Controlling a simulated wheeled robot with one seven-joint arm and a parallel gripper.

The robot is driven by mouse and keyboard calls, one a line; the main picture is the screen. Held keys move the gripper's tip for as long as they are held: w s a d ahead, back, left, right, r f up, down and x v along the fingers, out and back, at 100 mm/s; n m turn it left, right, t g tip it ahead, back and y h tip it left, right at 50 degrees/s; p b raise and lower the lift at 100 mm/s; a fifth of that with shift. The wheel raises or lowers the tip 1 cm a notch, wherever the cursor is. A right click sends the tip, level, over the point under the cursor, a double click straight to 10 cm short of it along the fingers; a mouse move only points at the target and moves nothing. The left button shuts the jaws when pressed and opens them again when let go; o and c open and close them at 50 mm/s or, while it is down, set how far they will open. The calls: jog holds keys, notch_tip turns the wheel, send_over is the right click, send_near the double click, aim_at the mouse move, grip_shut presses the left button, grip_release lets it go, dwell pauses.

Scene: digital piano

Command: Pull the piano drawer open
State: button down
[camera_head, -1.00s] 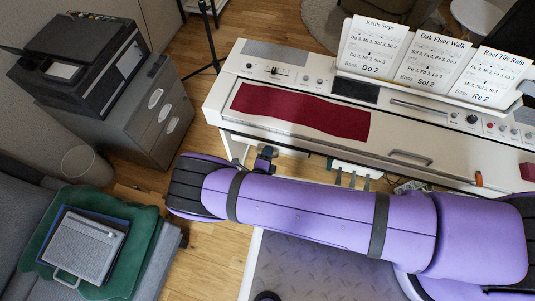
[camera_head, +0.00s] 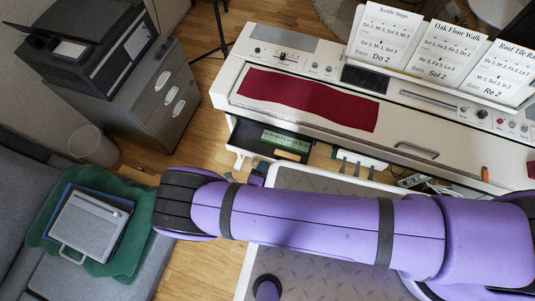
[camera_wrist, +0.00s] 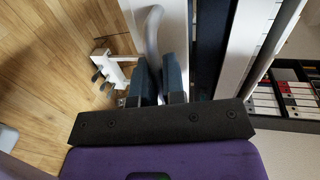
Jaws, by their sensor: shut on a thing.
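The white piano (camera_head: 300,97) stands across the upper middle of the head view. Its drawer (camera_head: 244,135) is pulled partly out under the left end, showing a dark inside with a green and a tan item in it. My gripper (camera_wrist: 157,72) is shut on the drawer's pale curved handle (camera_wrist: 153,28) in the wrist view, one dark blue finger on each side. In the head view my purple arm hides most of the gripper, and the handle cannot be made out there.
A grey cabinet (camera_head: 165,105) with a printer stands at the left, beside a waste bin (camera_head: 94,145). A sofa (camera_head: 30,215) is at lower left. Piano pedals (camera_head: 357,160) hang under the piano. Bare wooden floor lies between sofa and piano.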

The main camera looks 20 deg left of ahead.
jog(key=shift+s, duration=0.2)
jog(key=c, duration=1.2)
grip_release()
jog(key=v, duration=1)
jog(key=shift+s+r, duration=0.15)
jog(key=shift+s, duration=0.2)
